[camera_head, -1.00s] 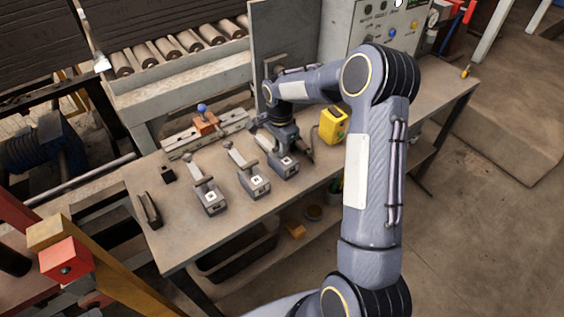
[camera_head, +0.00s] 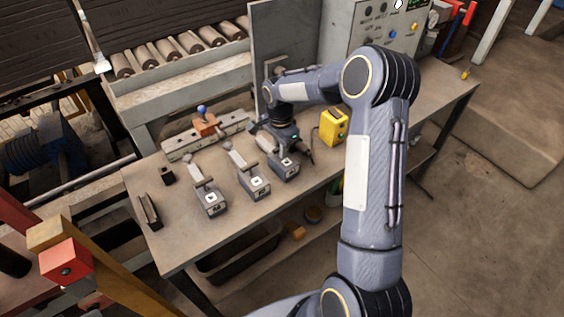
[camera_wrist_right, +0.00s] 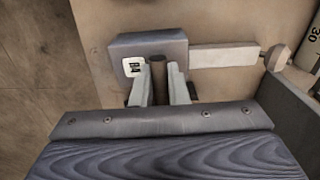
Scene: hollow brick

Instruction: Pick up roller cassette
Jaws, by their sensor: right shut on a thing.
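Three grey roller cassettes with long arms and square labels lie side by side on the workbench (camera_head: 232,226): a left one (camera_head: 212,204), a middle one (camera_head: 257,187) and a right one (camera_head: 287,171). My right gripper (camera_wrist_right: 160,76) is over the right cassette, partly hiding it in the head view. In the right wrist view its fingers are closed on the brown upright grip of that cassette (camera_wrist_right: 152,44). The cassette's label and flat arm show there. I cannot tell whether it is clear of the bench. My left gripper is not in view.
A yellow box (camera_head: 334,127) stands right of my right gripper. Behind the cassettes is a metal rail (camera_head: 180,147) with a blue-knobbed orange block (camera_head: 206,124). A grey upright plate (camera_head: 278,45) and a control cabinet (camera_head: 357,35) stand behind. A dark handle-shaped part (camera_head: 149,212) lies at left.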

